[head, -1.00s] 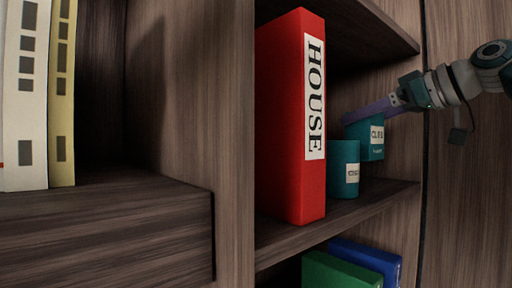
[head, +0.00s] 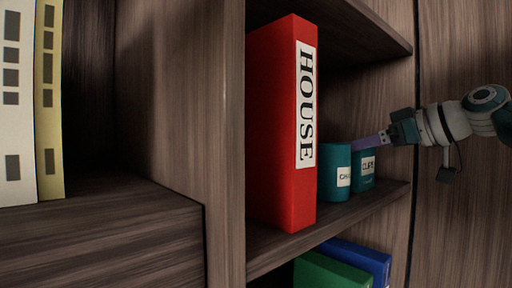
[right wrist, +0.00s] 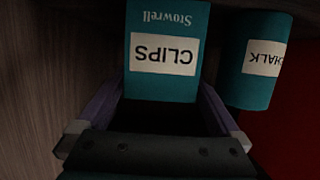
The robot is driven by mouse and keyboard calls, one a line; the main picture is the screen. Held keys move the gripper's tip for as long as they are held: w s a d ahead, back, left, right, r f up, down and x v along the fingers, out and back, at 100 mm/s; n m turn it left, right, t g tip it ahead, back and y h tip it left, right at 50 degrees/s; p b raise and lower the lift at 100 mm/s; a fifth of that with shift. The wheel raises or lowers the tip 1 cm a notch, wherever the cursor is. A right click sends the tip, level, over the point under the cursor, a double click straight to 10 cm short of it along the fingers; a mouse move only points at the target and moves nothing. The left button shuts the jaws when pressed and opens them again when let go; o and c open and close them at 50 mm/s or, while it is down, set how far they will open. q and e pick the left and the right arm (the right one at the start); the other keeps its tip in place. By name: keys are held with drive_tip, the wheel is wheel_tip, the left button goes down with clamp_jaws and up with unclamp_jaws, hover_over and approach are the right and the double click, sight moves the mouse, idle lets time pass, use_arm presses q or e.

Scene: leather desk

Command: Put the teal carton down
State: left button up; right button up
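The teal carton (head: 366,181) has a white CLIPS label and stands upright at the shelf, its base at or very near the board (head: 386,197). In the right wrist view the carton (right wrist: 165,86) is between the two purple fingers of my right gripper (right wrist: 164,98), which appear to touch its sides. In the head view my right gripper (head: 374,142) reaches in from the right at the carton's top. Whether any gap remains under the carton is hard to tell. My left gripper is out of view.
A teal round container (head: 334,180) labelled CHALK stands close to the left of the carton; it also shows in the right wrist view (right wrist: 255,60). A tall red HOUSE binder (head: 282,125) is further left. Green (head: 330,272) and blue (head: 362,258) binders fill the shelf below.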

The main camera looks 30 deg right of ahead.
drive_tip(key=shift+r, duration=0.2)
drive_tip(key=s+b, duration=0.1)
drive_tip(key=s+d+b, duration=0.1)
drive_tip(key=s+b, duration=0.1)
drive_tip(key=shift+s+d, duration=0.1)
drive_tip(key=shift+s, duration=0.2)
drive_tip(key=r+b+v, duration=0.1)
drive_tip(key=b+v, duration=0.3)
drive_tip(key=v, duration=0.4)
drive_tip(key=shift+b, duration=0.3)
drive_tip(key=shift+f, duration=0.1)
